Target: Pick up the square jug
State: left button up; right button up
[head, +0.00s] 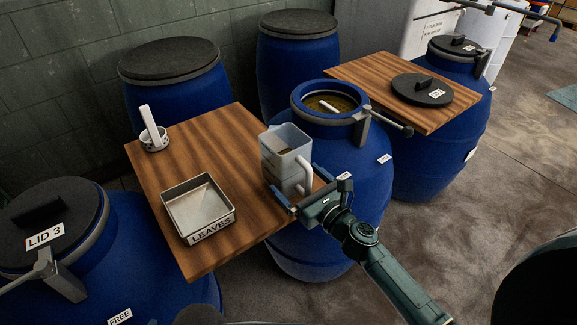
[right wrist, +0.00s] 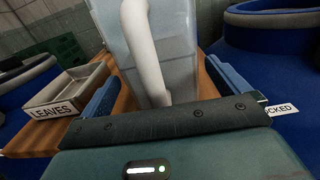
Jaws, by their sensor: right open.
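The square jug (head: 284,150) is a translucent grey-white vessel with a white handle, upright at the right edge of the wooden board. It holds something brownish. My right gripper (head: 299,187) is open at the jug's handle side, low down, with its fingers pointing toward it. In the right wrist view the jug (right wrist: 178,60) rises ahead between the two spread blue fingers (right wrist: 168,92), its handle facing the palm. Whether the fingers touch the jug is not clear. My left gripper is not in view.
A tray marked LEAVES (head: 198,207) and a small cup with a white stick (head: 154,138) share the board (head: 235,135). An open blue barrel (head: 335,150) with a clamp lever stands close right of the jug. Another board (head: 390,75) carries a black lid (head: 422,90).

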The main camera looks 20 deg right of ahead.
jog(key=shift+w+a, duration=0.25)
jog(key=shift+w, duration=0.4)
jog(key=shift+c, duration=0.4)
jog(key=c, duration=1.2)
jog(key=shift+r, duration=0.1)
jog(key=shift+c, duration=0.4)
